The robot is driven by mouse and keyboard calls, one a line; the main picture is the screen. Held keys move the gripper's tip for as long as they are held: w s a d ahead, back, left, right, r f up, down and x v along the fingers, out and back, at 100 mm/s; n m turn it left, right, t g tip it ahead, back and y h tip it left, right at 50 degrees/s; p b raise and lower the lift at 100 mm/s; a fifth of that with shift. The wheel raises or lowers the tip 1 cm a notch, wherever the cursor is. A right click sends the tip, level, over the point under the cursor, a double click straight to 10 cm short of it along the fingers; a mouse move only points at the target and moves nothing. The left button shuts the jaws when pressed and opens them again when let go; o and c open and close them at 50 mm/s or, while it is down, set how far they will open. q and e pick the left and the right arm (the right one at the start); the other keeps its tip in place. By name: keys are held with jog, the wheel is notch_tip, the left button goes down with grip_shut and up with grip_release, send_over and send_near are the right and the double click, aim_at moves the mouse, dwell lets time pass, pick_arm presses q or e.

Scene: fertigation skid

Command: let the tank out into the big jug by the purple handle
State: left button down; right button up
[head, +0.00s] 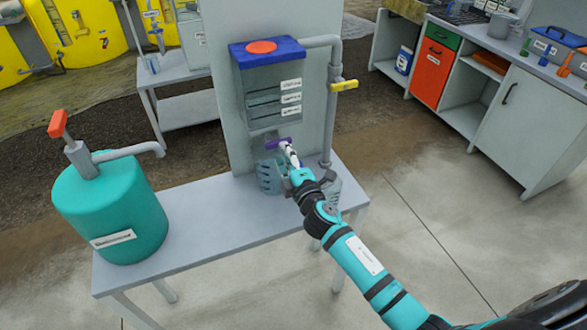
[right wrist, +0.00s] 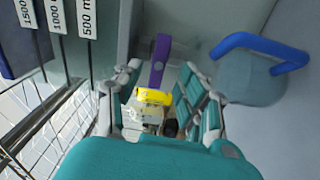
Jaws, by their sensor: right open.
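The tank (head: 262,92) is a grey see-through box with a blue lid and an orange disc, fixed to an upright panel. The purple handle (head: 278,143) is below it. In the right wrist view the purple handle (right wrist: 160,62) stands between and just beyond my fingers. My right gripper (head: 291,160) is open around that line; I cannot tell whether it touches the handle. A grey jug (head: 268,178) stands on the bench under the tank, partly hidden by my gripper. A grey container with a blue handle (right wrist: 262,52) shows in the right wrist view. My left gripper is not in view.
The grey bench (head: 215,217) carries a teal canister (head: 115,212) with an orange pump handle at its left. A pipe with a yellow lever (head: 344,85) runs down right of the tank. White labels (right wrist: 62,18) hang close left of my wrist. The bench middle is clear.

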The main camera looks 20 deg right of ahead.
jog(key=s, duration=0.6)
jog(key=shift+s+d, duration=0.15)
jog(key=shift+s, duration=0.15)
